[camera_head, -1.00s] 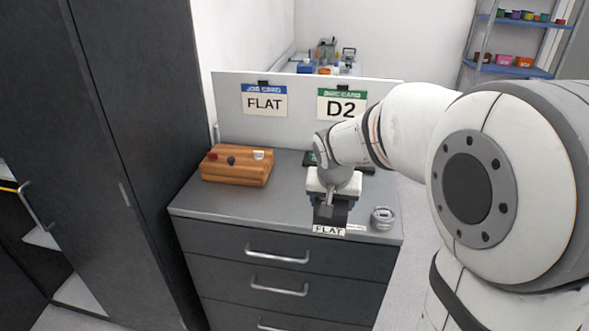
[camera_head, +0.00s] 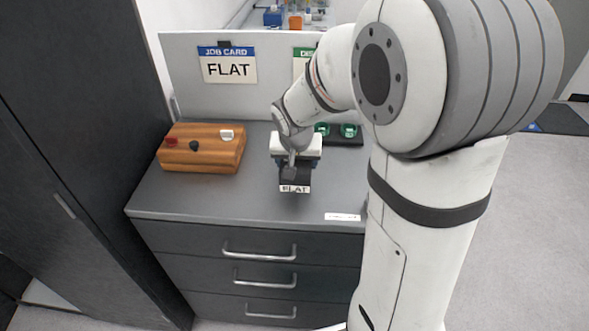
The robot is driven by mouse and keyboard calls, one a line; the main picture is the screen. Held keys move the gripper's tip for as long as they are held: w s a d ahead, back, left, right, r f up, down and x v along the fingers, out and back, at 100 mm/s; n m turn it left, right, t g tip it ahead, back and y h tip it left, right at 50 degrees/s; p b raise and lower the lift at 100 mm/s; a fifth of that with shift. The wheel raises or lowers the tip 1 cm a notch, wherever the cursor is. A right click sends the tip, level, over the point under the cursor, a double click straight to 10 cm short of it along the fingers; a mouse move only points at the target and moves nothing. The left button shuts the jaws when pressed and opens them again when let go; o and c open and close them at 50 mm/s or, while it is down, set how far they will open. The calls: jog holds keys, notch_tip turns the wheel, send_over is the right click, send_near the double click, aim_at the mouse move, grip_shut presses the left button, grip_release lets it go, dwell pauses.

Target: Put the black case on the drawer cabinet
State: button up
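The black case (camera_head: 295,178), with a white "FLAT" label on its front, shows directly below my gripper (camera_head: 293,166). My gripper points down and appears shut on the case; the fingers partly hide its top. The drawer cabinet (camera_head: 225,203) has a grey top and dark drawers with silver handles. The case is over the middle of the cabinet top. I cannot tell whether its underside touches the surface.
A wooden block (camera_head: 200,150) with red, black and white knobs stands left on the cabinet top. A black tray with green round pieces (camera_head: 349,130) is at the back right. A panel (camera_head: 190,72) with cards rises behind. A tall dark cabinet (camera_head: 80,120) stands left.

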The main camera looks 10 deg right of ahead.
jog(key=shift+d+f, duration=0.15)
jog(key=shift+f, duration=2)
jog(key=shift+f+b, duration=0.15)
jog(key=shift+b, duration=0.2)
jog(key=o, duration=1.4)
jog(key=shift+c, duration=0.2)
jog(key=shift+s, duration=0.1)
